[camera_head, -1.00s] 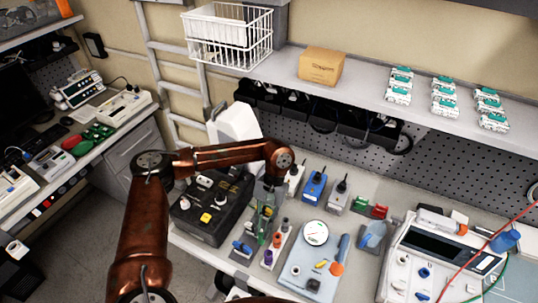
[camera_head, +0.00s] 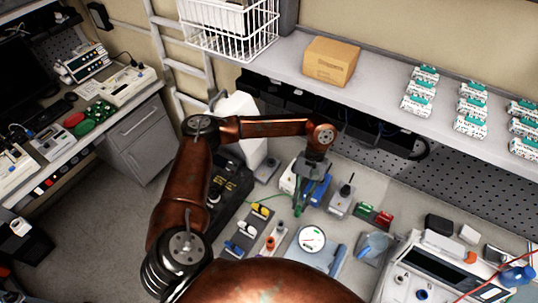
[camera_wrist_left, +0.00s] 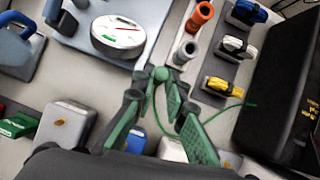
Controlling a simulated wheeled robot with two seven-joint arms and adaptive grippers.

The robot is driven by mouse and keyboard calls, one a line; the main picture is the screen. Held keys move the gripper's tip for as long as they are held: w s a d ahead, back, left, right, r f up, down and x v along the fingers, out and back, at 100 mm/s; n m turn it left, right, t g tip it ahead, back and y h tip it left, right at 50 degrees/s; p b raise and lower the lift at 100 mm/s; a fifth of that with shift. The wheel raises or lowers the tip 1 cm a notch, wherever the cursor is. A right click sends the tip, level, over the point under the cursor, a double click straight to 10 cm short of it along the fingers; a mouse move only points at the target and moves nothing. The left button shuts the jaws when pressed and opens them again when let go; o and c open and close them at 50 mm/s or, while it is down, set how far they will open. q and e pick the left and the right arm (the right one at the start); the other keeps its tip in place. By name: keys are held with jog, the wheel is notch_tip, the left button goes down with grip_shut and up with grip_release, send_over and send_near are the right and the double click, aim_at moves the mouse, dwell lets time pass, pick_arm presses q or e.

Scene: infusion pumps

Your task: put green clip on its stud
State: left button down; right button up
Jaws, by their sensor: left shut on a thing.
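My left gripper (camera_head: 300,208) hangs over the bench, in front of the blue box (camera_head: 318,190). In the left wrist view, its green-padded fingers (camera_wrist_left: 161,84) are shut on the green clip (camera_wrist_left: 160,75), of which only a small green part shows at the tips. A thin green lead (camera_wrist_left: 232,109) runs from the fingertips toward the clip rack. A grey box (camera_head: 340,203) with a dark upright post stands just right of the gripper; in the left wrist view a grey box (camera_wrist_left: 65,128) has a small yellowish stud on top. I cannot tell which stud belongs to the clip. My right gripper is out of view.
The dark rack holds a yellow clip (camera_head: 262,211), a white clip (camera_head: 247,228) and a blue clip (camera_head: 233,246). A round dial (camera_head: 312,239) lies in front of the gripper. A red and green block (camera_head: 375,214) and a pump (camera_head: 410,275) are to the right. A shelf (camera_head: 380,85) overhangs behind.

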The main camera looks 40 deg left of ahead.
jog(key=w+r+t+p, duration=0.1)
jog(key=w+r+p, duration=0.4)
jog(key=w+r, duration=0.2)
pick_arm(q)
jog(key=w+a+r+n+t+y+p, duration=0.1)
jog(key=w+a+r+n+t+p, duration=0.15)
jog(key=a+n+t+p, duration=1)
jog(key=w+a+r+n+g+y+b, duration=0.1)
jog(key=w+a+r+n+y+b, duration=0.35)
jog(key=n, duration=1.75)
jog(key=a+f+n, duration=0.1)
jog(key=f, duration=0.2)
jog(key=s+a+f+n+h, duration=0.1)
jog(key=a+f, duration=0.1)
jog(key=f, duration=0.1)
jog(key=a+f+n+h, duration=0.1)
jog(key=f, duration=0.3)
jog(key=shift+s+a+g, duration=0.2)
jog(key=shift+a+g, duration=0.05)
jog(key=shift+a, duration=0.1)
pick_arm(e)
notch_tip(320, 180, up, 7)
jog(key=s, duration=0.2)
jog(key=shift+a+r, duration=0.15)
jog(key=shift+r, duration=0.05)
